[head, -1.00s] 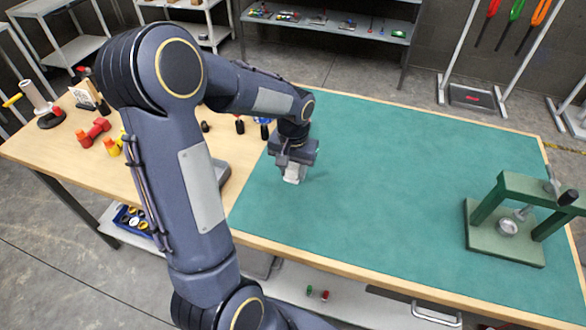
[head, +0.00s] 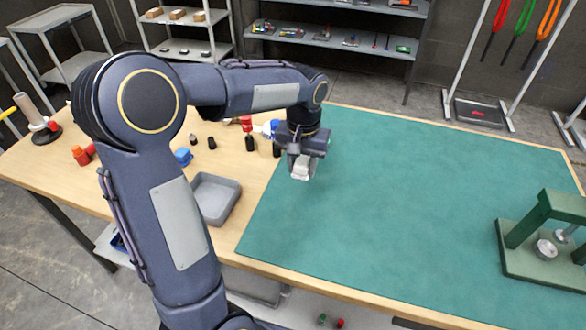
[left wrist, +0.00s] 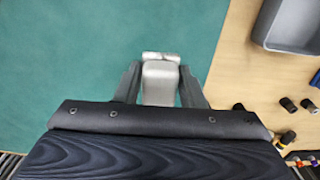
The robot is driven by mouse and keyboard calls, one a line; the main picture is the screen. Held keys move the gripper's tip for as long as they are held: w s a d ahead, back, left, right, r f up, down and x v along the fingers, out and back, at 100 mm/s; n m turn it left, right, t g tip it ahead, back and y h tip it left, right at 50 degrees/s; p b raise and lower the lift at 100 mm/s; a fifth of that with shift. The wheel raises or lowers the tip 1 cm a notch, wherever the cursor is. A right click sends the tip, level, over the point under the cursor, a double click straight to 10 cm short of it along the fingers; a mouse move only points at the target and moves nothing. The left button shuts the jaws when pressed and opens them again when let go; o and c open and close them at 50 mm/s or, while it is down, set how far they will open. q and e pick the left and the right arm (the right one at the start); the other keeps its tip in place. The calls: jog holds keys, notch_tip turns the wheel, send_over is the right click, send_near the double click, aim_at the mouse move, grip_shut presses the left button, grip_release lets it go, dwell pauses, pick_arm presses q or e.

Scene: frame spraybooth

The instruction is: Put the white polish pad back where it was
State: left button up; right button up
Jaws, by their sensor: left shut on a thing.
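My left gripper (head: 300,172) is over the left part of the green mat (head: 400,200). It is shut on a whitish block-like thing, which I take for the white polish pad (head: 301,169). In the left wrist view the pad (left wrist: 160,82) sits between the two fingers of the left gripper (left wrist: 160,85), with a paler end sticking out past them. Whether it touches the mat is not clear. My right gripper is not in view.
A grey tray (head: 213,199), seemingly empty, lies on the wood left of the mat. Small dark bottles (head: 250,143) and a blue item (head: 183,156) stand behind it. A green press (head: 545,240) stands at the mat's right. The middle of the mat is clear.

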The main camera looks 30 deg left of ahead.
pick_arm(q)
jog(key=w+a+f, duration=0.2)
jog(key=w+a+f+p, duration=0.1)
jog(key=w+f, duration=0.2)
jog(key=w+a+f+p, duration=0.1)
jog(key=w+a+f, duration=0.1)
jog(key=shift+w+a+f, duration=0.25)
jog(key=shift+a+f, duration=0.05)
jog(key=shift+f, duration=0.1)
notch_tip(320, 180, down, 3)
jog(key=shift+f, duration=0.1)
jog(key=shift+f, duration=0.2)
jog(key=o, duration=0.8)
jog(key=shift+o, duration=0.4)
jog(key=shift+r, duration=0.1)
